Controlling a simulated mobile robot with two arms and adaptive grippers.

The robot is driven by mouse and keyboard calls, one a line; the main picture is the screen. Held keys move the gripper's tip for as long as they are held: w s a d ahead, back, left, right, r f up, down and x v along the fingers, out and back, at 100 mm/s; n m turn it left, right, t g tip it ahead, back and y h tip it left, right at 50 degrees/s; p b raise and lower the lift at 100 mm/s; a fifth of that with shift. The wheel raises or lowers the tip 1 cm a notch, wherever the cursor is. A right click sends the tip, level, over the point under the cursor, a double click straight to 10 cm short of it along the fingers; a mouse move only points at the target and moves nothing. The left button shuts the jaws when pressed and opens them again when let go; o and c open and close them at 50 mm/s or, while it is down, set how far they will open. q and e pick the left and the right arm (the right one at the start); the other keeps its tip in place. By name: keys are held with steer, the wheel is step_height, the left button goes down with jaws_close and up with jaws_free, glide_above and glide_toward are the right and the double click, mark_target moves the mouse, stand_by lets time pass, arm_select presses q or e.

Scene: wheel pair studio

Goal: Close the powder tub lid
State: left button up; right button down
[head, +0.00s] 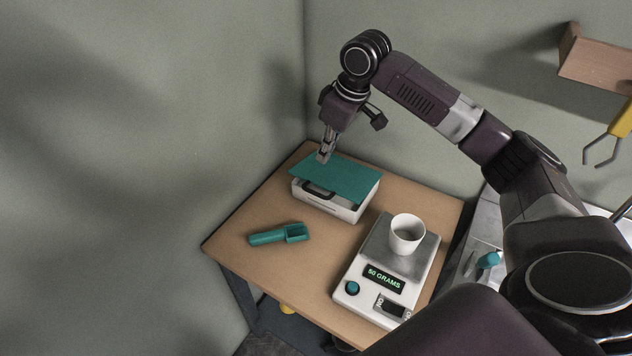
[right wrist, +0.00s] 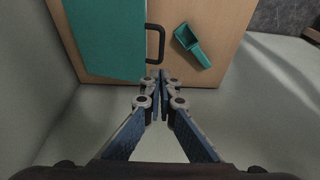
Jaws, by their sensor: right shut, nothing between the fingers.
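The powder tub (head: 328,205) is a white box on the wooden table. Its teal lid (head: 340,180) lies over the top, with a dark handle (head: 311,187) at the front edge. My right gripper (head: 323,157) is shut and empty, at the lid's back left edge; contact is unclear. Its closed fingertips (right wrist: 160,75) show below the handle in the wrist view. My left gripper is not in view.
A teal scoop (head: 280,235) lies at the table's front left. A white cup (head: 407,236) stands on the scale (head: 361,297), which reads 50 grams. Walls rise behind and left of the table (head: 240,238). A wooden shelf (head: 597,62) and yellow tool (head: 622,120) are at the right.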

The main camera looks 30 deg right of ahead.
steer(key=p, duration=0.3)
glide_toward(316, 192)
steer(key=w+f, duration=0.1)
steer(key=a+f, duration=0.1)
steer(key=f, duration=0.1)
steer(key=w+f, duration=0.1)
steer(key=shift+w+a+f, duration=0.15)
steer(key=shift+w+f, duration=0.15)
steer(key=shift+f, duration=0.9)
steer(key=shift+f, duration=0.1)
